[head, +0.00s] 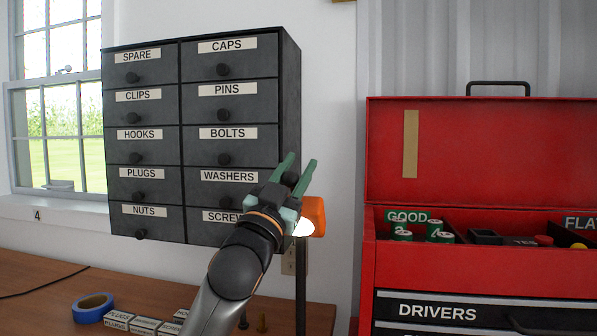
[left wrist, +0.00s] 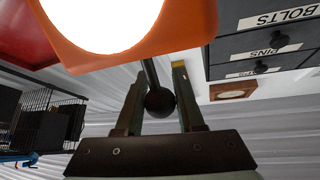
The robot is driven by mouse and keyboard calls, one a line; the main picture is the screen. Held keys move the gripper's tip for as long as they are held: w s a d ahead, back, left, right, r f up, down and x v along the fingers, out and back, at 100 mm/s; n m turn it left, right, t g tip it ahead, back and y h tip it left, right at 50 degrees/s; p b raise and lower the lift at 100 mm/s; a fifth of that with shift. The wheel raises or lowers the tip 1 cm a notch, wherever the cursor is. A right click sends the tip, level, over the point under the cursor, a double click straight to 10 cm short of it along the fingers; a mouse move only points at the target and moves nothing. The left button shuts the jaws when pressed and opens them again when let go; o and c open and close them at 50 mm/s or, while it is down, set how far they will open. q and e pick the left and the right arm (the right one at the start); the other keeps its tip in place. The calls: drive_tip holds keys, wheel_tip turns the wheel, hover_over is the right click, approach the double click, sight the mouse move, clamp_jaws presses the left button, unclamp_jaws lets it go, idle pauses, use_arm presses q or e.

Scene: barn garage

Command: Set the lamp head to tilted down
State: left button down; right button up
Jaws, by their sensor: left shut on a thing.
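The orange lamp head (head: 318,212) sits on a dark upright post (head: 301,275) in the head view. Its lit white face shows at its lower left, partly behind my left gripper (head: 298,170). The exact tilt is hard to tell. In the left wrist view, the lamp head's orange rim (left wrist: 188,32) and bright face fill the top. A black ball knob (left wrist: 160,103) on a thin stem comes from the lamp head. My left gripper (left wrist: 158,78) is shut on this knob, a finger on each side. My right gripper is not in view.
A dark drawer cabinet (head: 289,85) hangs close behind and left of my left gripper. A red tool chest (head: 480,150) stands open at the right. Blue tape (head: 93,307) and small labelled boxes (head: 145,325) lie on the wooden bench (head: 40,310).

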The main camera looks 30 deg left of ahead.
use_arm(q)
drive_tip(key=shift+s+r, duration=0.1)
drive_tip(key=shift+s, duration=0.05)
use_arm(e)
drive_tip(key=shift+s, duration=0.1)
use_arm(q)
drive_tip(key=c, duration=0.7)
unclamp_jaws()
drive_tip(key=shift+s+d+r, duration=0.1)
drive_tip(key=shift+s, duration=0.05)
drive_tip(key=shift+c, duration=0.2)
drive_tip(key=shift+o, duration=1)
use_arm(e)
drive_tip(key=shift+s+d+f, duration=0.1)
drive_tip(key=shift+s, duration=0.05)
use_arm(q)
drive_tip(key=shift+f, duration=0.25)
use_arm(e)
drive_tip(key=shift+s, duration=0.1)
